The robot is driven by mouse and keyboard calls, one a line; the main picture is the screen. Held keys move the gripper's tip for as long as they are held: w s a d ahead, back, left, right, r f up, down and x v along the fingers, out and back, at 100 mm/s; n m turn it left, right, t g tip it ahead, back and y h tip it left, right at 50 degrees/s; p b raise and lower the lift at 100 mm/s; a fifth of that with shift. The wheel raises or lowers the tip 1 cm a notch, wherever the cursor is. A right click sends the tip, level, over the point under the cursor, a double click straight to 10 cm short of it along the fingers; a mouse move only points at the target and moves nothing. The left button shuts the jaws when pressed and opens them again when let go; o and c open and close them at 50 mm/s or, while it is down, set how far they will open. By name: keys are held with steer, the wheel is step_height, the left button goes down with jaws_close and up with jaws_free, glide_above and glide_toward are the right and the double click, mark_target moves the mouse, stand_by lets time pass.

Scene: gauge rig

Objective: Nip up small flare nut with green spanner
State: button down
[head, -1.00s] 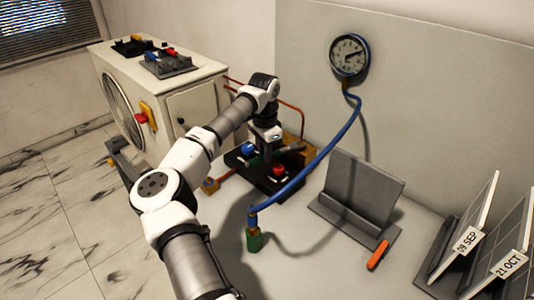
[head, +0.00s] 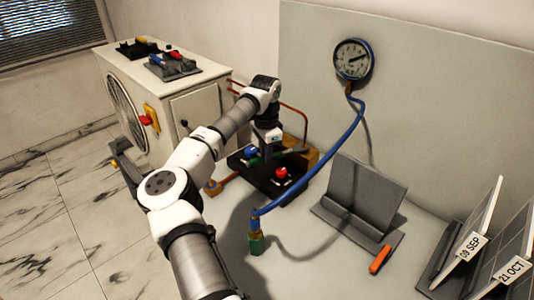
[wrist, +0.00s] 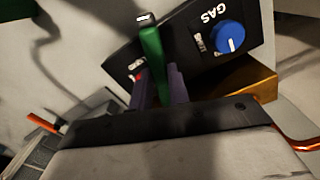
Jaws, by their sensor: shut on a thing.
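My gripper (head: 267,148) points down over the dark valve block and is shut on the green spanner. In the wrist view the green spanner (wrist: 152,50) stands out between the two fingers of my gripper (wrist: 160,85), its far end pointing up the picture. A small pale metallic piece (wrist: 145,17) shows at that far end; I cannot tell whether it is the small flare nut or whether the spanner touches it. In the head view the spanner is mostly hidden by the gripper and knobs.
The black valve block (wrist: 255,75), marked GAS, carries a blue knob (wrist: 229,37) and a red knob (head: 282,173). A blue hose (head: 325,150) runs from the gauge (head: 353,59) to a green-ended fitting (head: 256,244). A grey stand (head: 365,195) and an orange-handled item (head: 380,259) lie right.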

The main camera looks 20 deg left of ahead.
steer(key=shift+w+a, duration=0.1)
steer(key=shift+a, duration=0.1)
steer(key=shift+s+d+n, duration=0.65)
steer(key=shift+d+n, duration=0.15)
steer(key=shift+d, duration=0.05)
stand_by(0.6)
steer(key=shift+s, duration=0.1)
steer(key=shift+s+a+b, duration=0.35)
steer(key=shift+s+a, duration=0.35)
steer(key=shift+s, duration=0.3)
steer(key=shift+s+a+b, duration=0.3)
steer(key=shift+s+a, duration=0.4)
steer(key=shift+s, duration=0.3)
steer(key=shift+r, duration=0.15)
step_height(320, 180, up, 4)
steer(key=shift+r+p, duration=0.15)
steer(key=shift+p, duration=0.95)
